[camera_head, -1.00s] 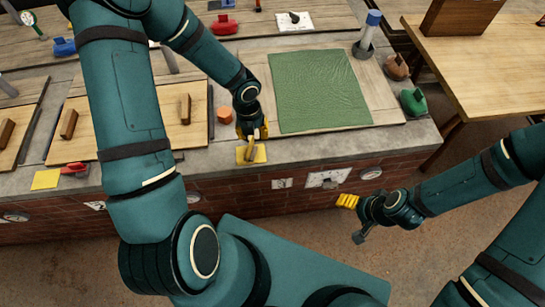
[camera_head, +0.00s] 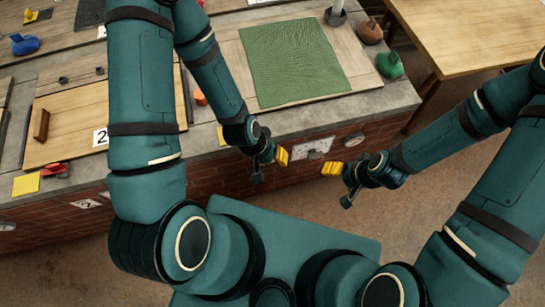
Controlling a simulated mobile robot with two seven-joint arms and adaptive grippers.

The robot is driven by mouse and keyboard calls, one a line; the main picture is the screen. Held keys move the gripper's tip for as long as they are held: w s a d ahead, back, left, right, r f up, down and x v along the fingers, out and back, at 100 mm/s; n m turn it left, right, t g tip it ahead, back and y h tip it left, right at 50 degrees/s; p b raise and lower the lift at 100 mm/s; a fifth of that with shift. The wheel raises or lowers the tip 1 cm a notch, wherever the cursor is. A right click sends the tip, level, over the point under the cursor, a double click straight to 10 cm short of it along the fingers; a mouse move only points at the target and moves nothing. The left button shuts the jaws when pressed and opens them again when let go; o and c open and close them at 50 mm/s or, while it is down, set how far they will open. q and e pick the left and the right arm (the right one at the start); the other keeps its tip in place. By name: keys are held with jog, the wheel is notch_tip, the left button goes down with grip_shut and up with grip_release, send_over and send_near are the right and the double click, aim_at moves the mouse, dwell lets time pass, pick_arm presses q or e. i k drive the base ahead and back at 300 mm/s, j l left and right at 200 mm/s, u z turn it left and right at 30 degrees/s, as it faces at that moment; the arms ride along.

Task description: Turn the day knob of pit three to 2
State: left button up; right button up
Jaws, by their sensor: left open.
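A pale dial panel (camera_head: 313,147) with a small dark knob is on the brick front, below the pit with the green cloth (camera_head: 296,62). Its marks are too small to read, and no pit number shows beside it. My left gripper (camera_head: 270,167) is open and empty, in front of the brick wall just left of the panel. One yellow-padded finger is close to the panel's left edge; I cannot tell if they touch. My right gripper (camera_head: 339,185) is to the right and below the panel, its fingers apart and empty.
A round gauge (camera_head: 353,139) is on the wall right of the panel. A stone ledge (camera_head: 375,108) runs above it. A wooden table (camera_head: 470,35) stands at the right. Floor in front is partly bare.

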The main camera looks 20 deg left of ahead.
aim_at(312, 154)
jog(key=l+u, duration=0.75)
jog(key=u, duration=0.15)
jog(key=l+u, duration=0.15)
jog(key=l, duration=0.35)
jog(key=k+l+u, duration=0.15)
jog(key=l, duration=0.3)
jog(key=k+l, duration=0.1)
jog(key=l, duration=0.25)
jog(key=k+l, duration=0.1)
jog(key=l, duration=0.65)
jog(key=k+l, duration=0.15)
jog(key=l, duration=0.2)
jog(key=i, duration=0.6)
